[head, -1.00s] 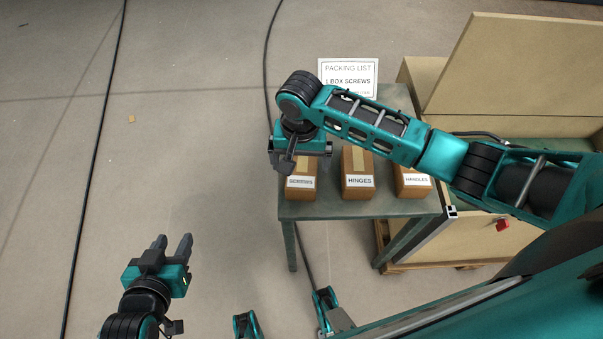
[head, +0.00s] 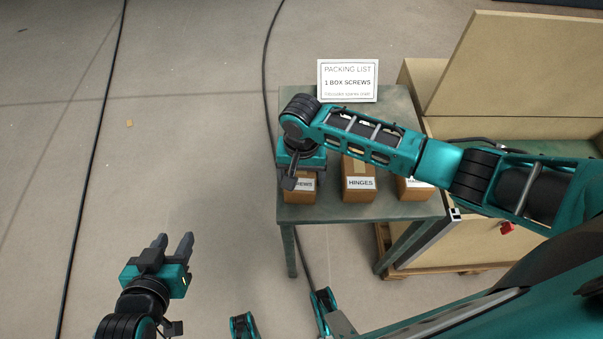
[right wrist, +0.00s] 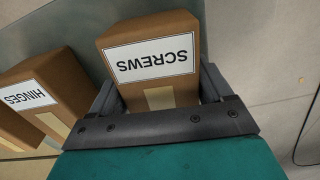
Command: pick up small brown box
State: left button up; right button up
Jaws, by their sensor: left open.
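Small brown boxes stand in a row on the table. The SCREWS box (head: 303,194) is at the left, partly hidden under my right gripper in the head view. In the right wrist view the SCREWS box (right wrist: 152,62) lies between the two fingers of my right gripper (right wrist: 160,88), one finger on each side. The fingers are spread wide; firm contact with the box cannot be made out. My left gripper (head: 173,241) is open and empty over the floor, lower left, away from the table.
The HINGES box (head: 359,182) stands close to the right of the SCREWS box, and a third box (head: 415,190) stands beyond it, partly under my arm. A packing list sign (head: 348,82) stands at the table's back. A large open crate (head: 510,70) is at the right.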

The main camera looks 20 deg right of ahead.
pick_arm(q)
jog(key=shift+a+f, duration=0.2)
pick_arm(e)
jog(key=c, duration=0.7)
jog(key=shift+r, duration=0.6)
pick_arm(q)
jog(key=shift+s+a+r+y+p, duration=0.2)
jog(key=shift+s+a+r+p, duration=0.3)
jog(key=shift+p, duration=0.9)
jog(key=shift+s+a+r+y+p, duration=0.2)
jog(key=shift+a+r+p, duration=0.45)
jog(key=shift+p, duration=0.7)
pick_arm(e)
jog(key=shift+r, duration=9.45)
